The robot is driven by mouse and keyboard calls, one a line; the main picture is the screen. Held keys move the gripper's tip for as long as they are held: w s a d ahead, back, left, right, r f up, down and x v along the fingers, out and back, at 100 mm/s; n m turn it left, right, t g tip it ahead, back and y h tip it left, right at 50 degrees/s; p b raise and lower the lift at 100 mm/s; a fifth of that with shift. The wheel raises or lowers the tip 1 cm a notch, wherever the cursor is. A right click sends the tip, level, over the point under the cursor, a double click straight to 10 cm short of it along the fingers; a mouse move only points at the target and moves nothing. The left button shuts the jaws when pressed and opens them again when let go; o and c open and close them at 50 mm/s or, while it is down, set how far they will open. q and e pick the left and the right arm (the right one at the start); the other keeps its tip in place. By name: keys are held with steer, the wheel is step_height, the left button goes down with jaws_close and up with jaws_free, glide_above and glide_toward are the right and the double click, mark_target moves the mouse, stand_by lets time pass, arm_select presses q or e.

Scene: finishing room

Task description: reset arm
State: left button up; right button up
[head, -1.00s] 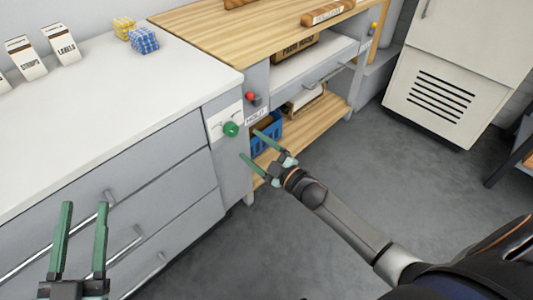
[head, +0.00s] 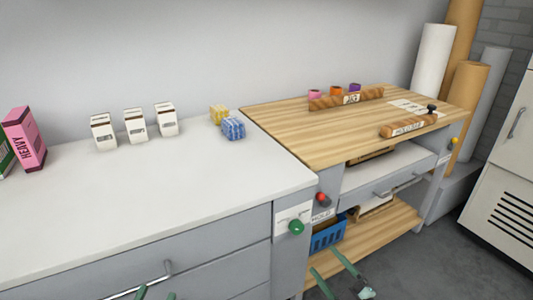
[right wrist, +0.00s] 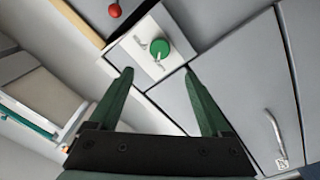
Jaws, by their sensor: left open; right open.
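My left gripper (head: 156,295) shows only as two green fingertips at the bottom edge of the head view, apart and with nothing seen between them. My right gripper (head: 322,259) is low in front of the workbench, with its green fingers spread. In the right wrist view my right gripper (right wrist: 158,72) is open and empty. Beyond its tips is a green knob (right wrist: 160,50) on a white plate. In the head view the green knob (head: 296,227) is on the cabinet's end, up and left of my right gripper. Most of both arms is out of view.
A white counter (head: 150,205) holds several small cartons, a pink box (head: 25,138) and a blue sponge (head: 233,129). A wooden bench (head: 300,125) carries labelled wooden blocks. A red knob (head: 321,198) and a blue basket (head: 327,235) are near my right gripper. Grey floor is open at right.

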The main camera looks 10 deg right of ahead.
steer(key=s+a+r+m+t, duration=0.1)
steer(key=s+a+r+m, duration=0.3)
steer(key=s+r, duration=0.3)
steer(key=s+a+r+m, duration=0.4)
steer(key=s+r, duration=0.2)
steer(key=r, duration=0.1)
arm_select(q)
steer(key=s+a+f+n+g+y+p, duration=0.1)
steer(key=s+g+p, duration=0.3)
steer(key=p, duration=0.7)
steer(key=s+a+f+n+g+y+p, duration=0.1)
steer(key=s+f+g+p, duration=0.3)
steer(key=p, duration=0.8)
steer(key=shift+s+a+f+n+g+y, duration=0.2)
steer(key=shift+s+a+n+g+y, duration=0.05)
steer(key=shift+s+n+g+y, duration=0.5)
arm_select(e)
steer(key=s+d+f+m+g+h, duration=0.2)
steer(key=s+f+g, duration=0.3)
steer(key=s+g, duration=0.3)
steer(key=shift+s+d+f+m+g+h, duration=0.2)
steer(key=shift+s+f+m+g+h, duration=0.3)
steer(key=shift+h, duration=0.4)
arm_select(q)
steer(key=shift+w, duration=0.1)
arm_select(e)
steer(key=shift+s+r, duration=0.1)
steer(key=shift+r, duration=0.05)
